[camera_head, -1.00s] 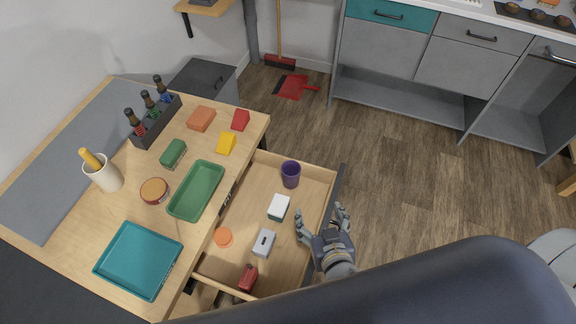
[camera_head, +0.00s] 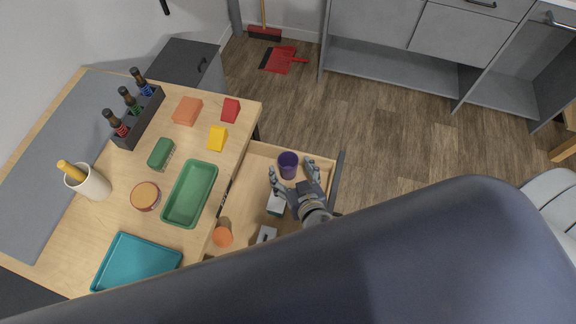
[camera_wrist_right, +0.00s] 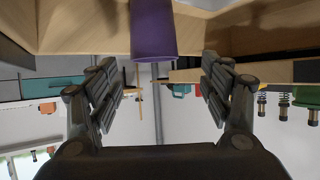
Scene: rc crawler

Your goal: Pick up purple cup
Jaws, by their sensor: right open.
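The purple cup (camera_head: 288,165) stands upright in the open wooden drawer, near its far end. My right gripper (camera_head: 292,176) is open over the drawer, its two fingers spread to either side of the cup's near side. In the right wrist view the cup (camera_wrist_right: 153,30) shows at the top middle, between and beyond the spread fingers of the gripper (camera_wrist_right: 158,75). I see no finger contact with the cup. My left gripper is not in view.
In the drawer (camera_head: 262,153), a white-and-green box (camera_head: 276,204), an orange round thing (camera_head: 222,237) and a grey box (camera_head: 267,234) lie nearer me. The drawer front (camera_head: 338,180) rises on the right. The table holds a green tray (camera_head: 190,194) and a teal tray (camera_head: 137,265).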

